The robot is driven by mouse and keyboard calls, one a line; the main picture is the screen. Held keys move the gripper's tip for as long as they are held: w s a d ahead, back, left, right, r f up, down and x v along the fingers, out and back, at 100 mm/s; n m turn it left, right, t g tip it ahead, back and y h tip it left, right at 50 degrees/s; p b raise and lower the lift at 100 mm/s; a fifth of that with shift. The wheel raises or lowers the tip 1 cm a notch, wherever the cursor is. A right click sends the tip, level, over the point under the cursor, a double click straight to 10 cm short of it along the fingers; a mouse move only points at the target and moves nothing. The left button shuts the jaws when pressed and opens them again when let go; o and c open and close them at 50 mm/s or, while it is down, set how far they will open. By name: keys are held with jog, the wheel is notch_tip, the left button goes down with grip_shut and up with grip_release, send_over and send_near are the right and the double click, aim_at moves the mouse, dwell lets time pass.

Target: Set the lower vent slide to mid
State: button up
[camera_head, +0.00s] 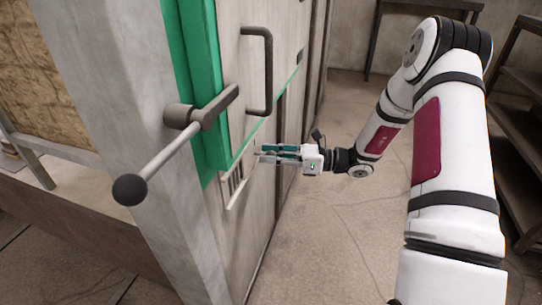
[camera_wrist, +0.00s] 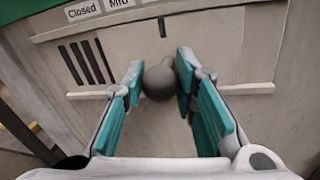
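The lower vent (camera_head: 233,184) is low on the door's front, with dark slots and a pale rail in the head view. In the wrist view its dark round slide knob (camera_wrist: 159,80) sits right of several dark vent slots (camera_wrist: 82,63). A small dark mark (camera_wrist: 162,27) above the knob lies right of the "Mid" label (camera_wrist: 118,4); the "Closed" label (camera_wrist: 83,10) is further left. My gripper (camera_wrist: 162,68) has a fingertip on each side of the knob, very close to it. I cannot tell if both touch. The head view shows my gripper (camera_head: 264,154) at the vent.
Above the vent are a black door handle (camera_head: 268,70) and a lever with a ball end (camera_head: 130,189). A green frame (camera_head: 204,90) edges the door. Dark shelving (camera_head: 520,125) stands at right. The floor (camera_head: 330,235) beside the door is clear.

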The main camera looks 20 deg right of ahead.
aim_at(248, 163)
grip_shut()
jog(key=shift+s+a+p, duration=0.4)
jog(key=shift+s+a, duration=0.2)
jog(key=shift+s, duration=0.25)
jog(key=shift+s+a+p, duration=0.4)
jog(key=shift+s+a, duration=0.2)
jog(key=shift+s, duration=0.25)
jog(key=o, duration=0.8)
grip_release()
jog(key=shift+c, duration=0.2)
jog(key=v, duration=1.2)
